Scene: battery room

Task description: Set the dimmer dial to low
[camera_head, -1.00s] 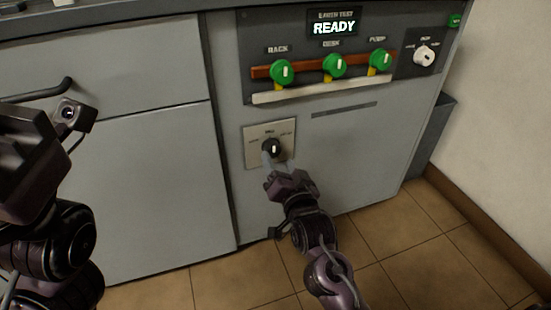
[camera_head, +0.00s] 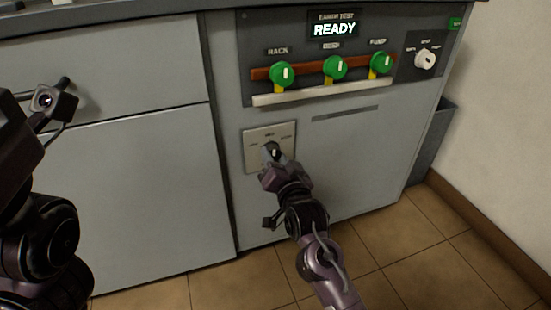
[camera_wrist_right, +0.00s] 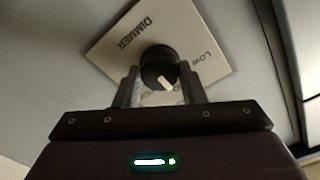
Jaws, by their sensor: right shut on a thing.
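The dimmer dial is a black round knob with a white pointer mark, on a pale square plate (camera_head: 284,133) low on the grey cabinet front. In the right wrist view the dial (camera_wrist_right: 158,68) sits between the two fingers of my right gripper (camera_wrist_right: 160,92), which is shut on it. The plate (camera_wrist_right: 199,28) there reads "DIMMER" and "LOW"; its other lettering is partly hidden by the fingers. The pointer slants toward the lower right in that view. In the head view my right gripper (camera_head: 270,158) covers most of the dial.
Above is a dark panel with a lit "READY" display (camera_head: 334,29), several green knobs (camera_head: 335,67) over a white rail (camera_head: 317,92), and a white dial (camera_head: 425,59) at right. A drawer handle (camera_head: 62,84) is at left. A grey bin (camera_head: 432,142) stands beside the wall.

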